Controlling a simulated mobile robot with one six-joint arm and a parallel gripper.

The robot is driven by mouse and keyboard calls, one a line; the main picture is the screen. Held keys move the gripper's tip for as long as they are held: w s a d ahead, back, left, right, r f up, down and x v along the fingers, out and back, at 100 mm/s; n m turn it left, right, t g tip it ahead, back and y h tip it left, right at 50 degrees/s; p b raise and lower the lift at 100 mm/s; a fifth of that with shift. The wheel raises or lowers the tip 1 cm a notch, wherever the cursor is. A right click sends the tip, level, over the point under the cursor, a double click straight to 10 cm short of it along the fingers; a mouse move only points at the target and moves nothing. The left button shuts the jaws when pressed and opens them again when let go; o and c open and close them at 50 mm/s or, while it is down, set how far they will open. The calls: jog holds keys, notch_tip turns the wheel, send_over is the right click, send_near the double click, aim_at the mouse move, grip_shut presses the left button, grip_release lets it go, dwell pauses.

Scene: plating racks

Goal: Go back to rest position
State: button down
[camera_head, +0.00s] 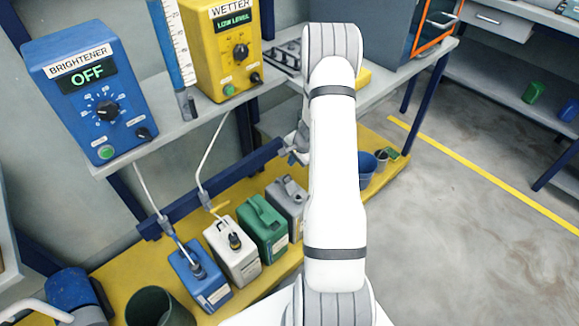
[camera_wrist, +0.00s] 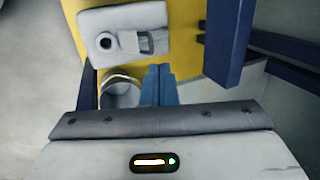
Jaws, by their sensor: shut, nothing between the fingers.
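My arm stretches up the middle of the head view and hides part of the shelves behind it. My gripper (camera_head: 297,153) shows only partly there, left of the arm, above the grey canister (camera_head: 287,197). In the wrist view my gripper's blue fingers (camera_wrist: 159,70) are together with nothing between them. A grey canister also shows in the wrist view (camera_wrist: 103,20), on the yellow shelf beyond the fingertips and apart from them.
A blue canister (camera_head: 200,277), a white canister (camera_head: 232,252) and a green canister (camera_head: 263,229) stand on the yellow shelf (camera_head: 120,290). The blue BRIGHTENER box (camera_head: 90,85) reads OFF; the yellow WETTER box (camera_head: 222,75) reads LOW LEVEL. Open floor (camera_head: 450,230) lies right.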

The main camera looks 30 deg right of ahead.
jog(key=s+a+r+n+p, duration=0.25)
jog(key=a+r, duration=0.25)
jog(key=r, duration=0.5)
jog(key=s+a+r+n+p, duration=0.25)
jog(key=a+r, duration=0.25)
jog(key=r, duration=0.6)
jog(key=s+a+r+n+p, duration=0.1)
jog(key=a+r+n+p, duration=0.2)
jog(key=r, duration=0.7)
jog(key=s+a+r+n+p, duration=0.3)
jog(key=s+a+r, duration=0.1)
jog(key=s+r, duration=0.5)
jog(key=s+a+r+n+g+h+p, duration=0.1)
jog(key=s+a+r+n+p, duration=0.3)
jog(key=s+r, duration=0.5)
jog(key=s+a, duration=0.1)
jog(key=s, duration=0.2)
jog(key=shift+a+h+p, duration=0.15)
jog(key=shift+h+p, duration=0.15)
jog(key=shift+s, duration=0.1)
